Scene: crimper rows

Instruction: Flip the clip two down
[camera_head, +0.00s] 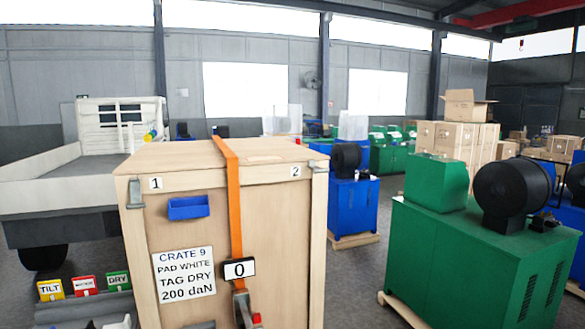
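A wooden crate (285,230) stands close in front of me with the numbers 1 and 2 on its upper band. Beside the 2, a small grey metal clip (319,166) sits at the crate's top right corner, its flat part sticking out near level at the lid's edge. Beside the 1, another grey clip (135,193) hangs downright along the top left corner. An orange strap (232,190) runs over the lid and down the front, past a display reading 0 (239,269), to a buckle (243,307). Neither of my grippers is in view.
A blue bin (188,207) and a label (184,272) reading "CRATE 9 PAD WHITE TAG DRY 200 daN" are on the crate front. TILT, DRY and another tag holder (84,285) stand at lower left. A green machine (470,255) stands right; floor shows between.

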